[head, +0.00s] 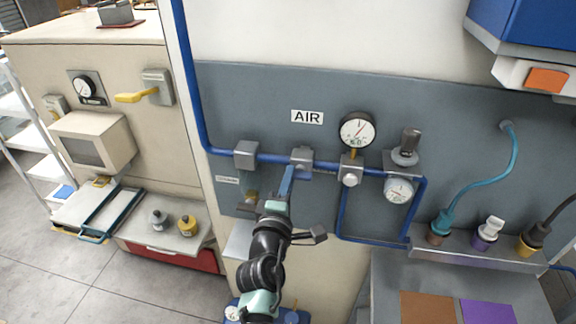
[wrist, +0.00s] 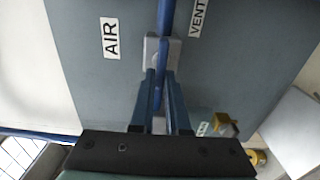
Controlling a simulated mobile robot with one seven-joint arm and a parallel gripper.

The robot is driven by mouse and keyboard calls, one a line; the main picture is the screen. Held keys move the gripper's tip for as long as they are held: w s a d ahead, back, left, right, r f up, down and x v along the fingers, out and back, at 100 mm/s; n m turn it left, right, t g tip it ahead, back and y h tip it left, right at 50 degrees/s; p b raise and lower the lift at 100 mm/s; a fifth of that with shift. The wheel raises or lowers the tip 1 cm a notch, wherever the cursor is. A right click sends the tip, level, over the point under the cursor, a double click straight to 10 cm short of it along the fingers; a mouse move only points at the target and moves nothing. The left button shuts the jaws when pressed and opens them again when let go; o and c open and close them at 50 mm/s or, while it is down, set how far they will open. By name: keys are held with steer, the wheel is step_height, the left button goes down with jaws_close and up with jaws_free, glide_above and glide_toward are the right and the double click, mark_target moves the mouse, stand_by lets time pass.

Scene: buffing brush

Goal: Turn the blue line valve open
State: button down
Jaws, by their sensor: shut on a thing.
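The blue line valve has a grey body (head: 302,156) on the blue pipe, below the AIR label. In the wrist view the valve body (wrist: 151,48) sits just beyond my fingertips. My gripper (head: 288,172) reaches up to the valve from below in the head view. In the wrist view my gripper (wrist: 160,80) has its two dark blue fingers closed on the sides of the narrow blue valve handle (wrist: 158,88). The fingers hide much of the handle in the head view, so its exact angle is hard to tell.
A pressure gauge (head: 357,131) and a regulator knob (head: 405,150) stand right of the valve. A grey block (head: 246,154) is on the pipe to the left. The AIR sign (head: 307,117) is above, and a VENT label (wrist: 199,17) shows in the wrist view.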

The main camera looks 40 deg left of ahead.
steer(key=shift+w+d+f, duration=0.2)
steer(key=shift+d+f, duration=0.1)
steer(key=shift+d, duration=0.1)
steer(key=c, duration=0.9)
jaws_free()
steer(key=shift+r, duration=0.2)
steer(key=v, duration=1.3)
steer(key=shift+p, duration=0.4)
